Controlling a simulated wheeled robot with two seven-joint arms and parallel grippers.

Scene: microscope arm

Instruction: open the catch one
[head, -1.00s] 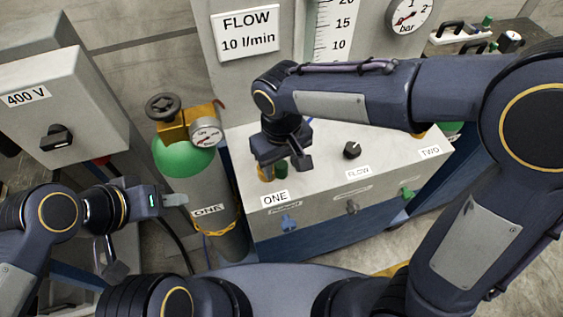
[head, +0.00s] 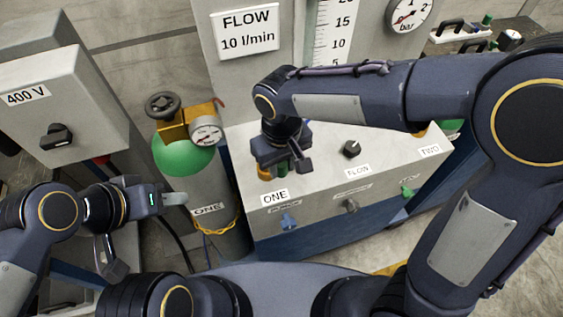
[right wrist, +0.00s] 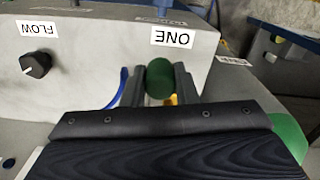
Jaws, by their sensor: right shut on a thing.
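The pale box (head: 345,195) carries a ONE label (head: 275,195) at its near left corner, also in the right wrist view (right wrist: 172,37). A green knob (right wrist: 160,78) stands by that label. My right gripper (right wrist: 159,70) has one finger on each side of the knob and is shut on it. In the head view my right gripper (head: 278,168) reaches down over this corner and hides most of the knob. I cannot make out a catch apart from the knob. My left gripper (head: 174,199) is held beside the gas cylinder marked ONE (head: 209,225); its fingers are too unclear to judge.
A black FLOW dial (head: 351,149) and a TWO label (head: 430,150) are further along the box top. Blue, grey and green taps line its front, the blue one (head: 289,221) under ONE. A 400 V cabinet (head: 85,105) stands at left.

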